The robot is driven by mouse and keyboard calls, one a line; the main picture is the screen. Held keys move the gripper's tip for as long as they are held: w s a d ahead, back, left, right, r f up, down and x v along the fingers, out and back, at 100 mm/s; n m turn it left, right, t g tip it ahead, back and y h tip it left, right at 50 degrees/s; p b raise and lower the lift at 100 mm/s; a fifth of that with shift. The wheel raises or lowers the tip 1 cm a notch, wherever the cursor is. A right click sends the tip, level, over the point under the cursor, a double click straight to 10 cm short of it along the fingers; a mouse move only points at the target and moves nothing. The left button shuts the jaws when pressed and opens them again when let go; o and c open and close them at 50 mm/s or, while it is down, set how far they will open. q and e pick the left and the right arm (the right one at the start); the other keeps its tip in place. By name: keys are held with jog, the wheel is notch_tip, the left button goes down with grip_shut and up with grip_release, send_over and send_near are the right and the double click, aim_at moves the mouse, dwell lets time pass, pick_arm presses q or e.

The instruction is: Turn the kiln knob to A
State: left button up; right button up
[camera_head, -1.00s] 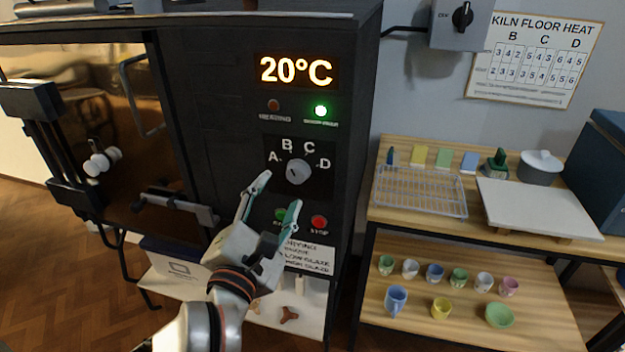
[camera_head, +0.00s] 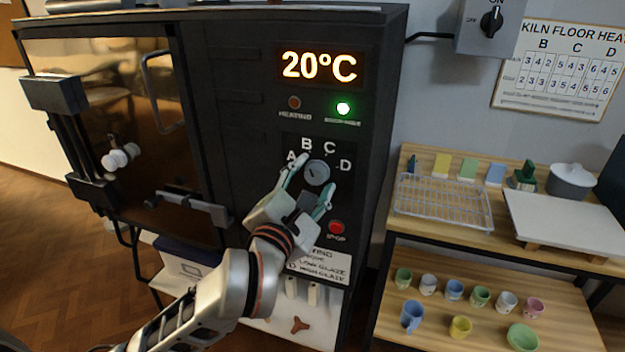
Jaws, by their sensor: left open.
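The kiln knob (camera_head: 317,173) is a round grey dial on the dark kiln panel, with letters A, B, C and D around its upper side. Its dark mark appears to point up and left, but I cannot tell exactly at which letter. My left gripper (camera_head: 308,190) is open, with its green-tipped fingers at the lower left and lower right of the knob. I cannot tell whether they touch it. The gripper hides part of the panel below the knob, including the green button. My right gripper is not in view.
The red stop button (camera_head: 336,227) is just right of the gripper. The display (camera_head: 318,67) reads 20°C, and a green lamp (camera_head: 343,109) is lit. The kiln door handle (camera_head: 180,207) sticks out at left. A wooden shelf (camera_head: 400,263) with cups stands at right.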

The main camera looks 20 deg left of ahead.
pick_arm(q)
jog(key=c, duration=1)
jog(key=shift+s, duration=0.1)
jog(key=shift+c, duration=0.5)
